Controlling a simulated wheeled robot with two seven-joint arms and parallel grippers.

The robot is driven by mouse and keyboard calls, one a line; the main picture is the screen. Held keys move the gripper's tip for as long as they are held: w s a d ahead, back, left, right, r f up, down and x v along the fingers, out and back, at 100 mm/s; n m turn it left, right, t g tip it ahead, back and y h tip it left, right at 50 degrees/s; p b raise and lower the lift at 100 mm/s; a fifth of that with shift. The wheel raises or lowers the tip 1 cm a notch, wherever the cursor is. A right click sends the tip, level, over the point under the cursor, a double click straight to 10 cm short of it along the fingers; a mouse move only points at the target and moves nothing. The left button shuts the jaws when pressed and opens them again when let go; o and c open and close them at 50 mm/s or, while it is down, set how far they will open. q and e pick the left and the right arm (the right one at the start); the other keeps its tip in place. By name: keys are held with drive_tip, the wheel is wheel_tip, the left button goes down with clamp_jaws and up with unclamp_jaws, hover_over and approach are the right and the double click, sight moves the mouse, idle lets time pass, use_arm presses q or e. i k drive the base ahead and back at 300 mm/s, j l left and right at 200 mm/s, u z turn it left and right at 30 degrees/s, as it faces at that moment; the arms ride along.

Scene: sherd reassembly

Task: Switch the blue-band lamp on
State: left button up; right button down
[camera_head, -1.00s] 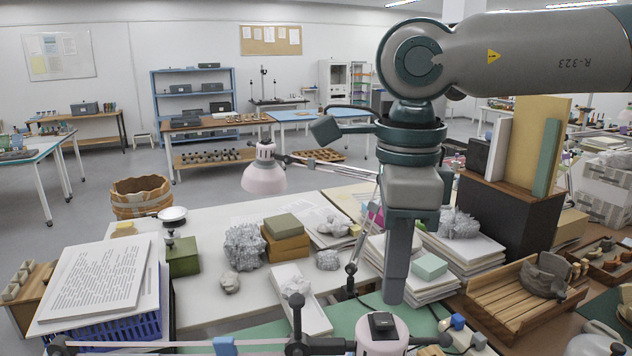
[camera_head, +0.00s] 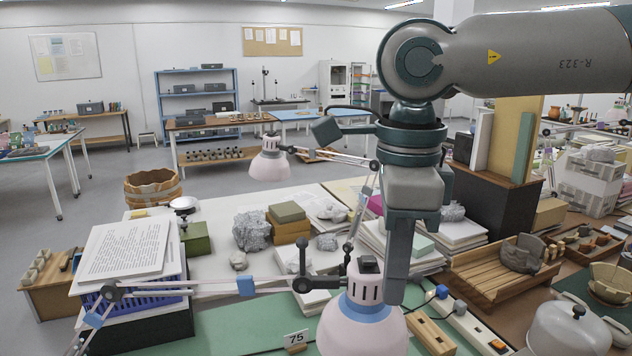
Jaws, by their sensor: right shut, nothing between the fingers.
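The blue-band lamp (camera_head: 364,333) is in the lower middle of the head view. Its pale pink shade has a blue band (camera_head: 364,308) below a slotted neck with a dark cap (camera_head: 369,264). Its arm runs left, with blue clips. The shade's lower edge is cut off by the frame. My right gripper (camera_head: 396,298) points down with its fingers shut and empty. It overlaps the shade's upper right edge in the picture; I cannot tell if they touch. A second pink lamp (camera_head: 269,163) without a visible blue band hangs farther back. My left gripper is not in view.
A white power strip (camera_head: 470,326) with an orange switch lies right of the lamp. Paper stacks (camera_head: 125,250) and grey lumps (camera_head: 252,230) crowd the bench behind.

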sight(366, 259)
drive_tip(key=k, duration=1.45)
